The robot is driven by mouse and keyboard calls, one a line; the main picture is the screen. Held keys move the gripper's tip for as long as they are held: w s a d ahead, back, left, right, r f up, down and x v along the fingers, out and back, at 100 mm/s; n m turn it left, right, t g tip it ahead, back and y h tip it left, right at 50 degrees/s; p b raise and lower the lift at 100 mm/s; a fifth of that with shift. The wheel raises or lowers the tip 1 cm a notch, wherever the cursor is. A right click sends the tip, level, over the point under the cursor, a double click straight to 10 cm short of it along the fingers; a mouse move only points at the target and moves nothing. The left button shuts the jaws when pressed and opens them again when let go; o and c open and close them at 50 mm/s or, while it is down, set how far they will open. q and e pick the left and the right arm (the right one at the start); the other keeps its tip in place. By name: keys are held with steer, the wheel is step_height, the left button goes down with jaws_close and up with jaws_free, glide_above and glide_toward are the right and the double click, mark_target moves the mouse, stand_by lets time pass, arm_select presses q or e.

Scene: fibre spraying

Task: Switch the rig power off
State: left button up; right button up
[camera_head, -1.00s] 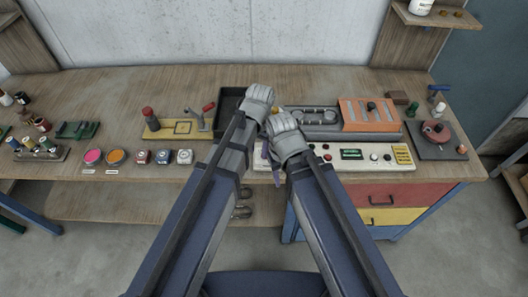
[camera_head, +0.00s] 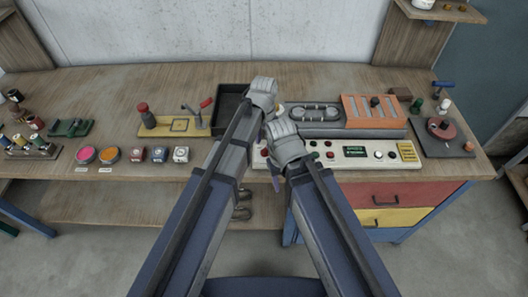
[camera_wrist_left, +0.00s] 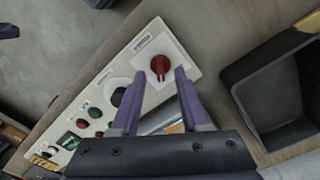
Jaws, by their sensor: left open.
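A white control panel (camera_head: 338,166) lies along the front of the bench, its left end partly hidden by my forearms. In the left wrist view, a red rotary knob (camera_wrist_left: 160,66) sits on a white plate at the end of the panel, below a small label too blurred to read. My left gripper (camera_wrist_left: 159,76) is open, its two purple fingers on either side of the knob. Contact cannot be told. In the head view my left wrist hides its fingers. My right gripper (camera_head: 277,182) shows only a bit of purple by the panel's front edge; its jaws are hidden.
A black tray (camera_head: 222,108) stands behind the panel's left end and shows close by in the left wrist view (camera_wrist_left: 245,100). Green and red buttons and a lit display (camera_head: 356,151) are farther along the panel. Grey equipment with an orange rack (camera_head: 372,112) stands behind it.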

mark_target(264, 150)
arm_select(q)
steer(key=shift+f+b, duration=1.5)
steer(key=shift+f, duration=0.5)
steer(key=shift+c, duration=0.2)
jaws_close()
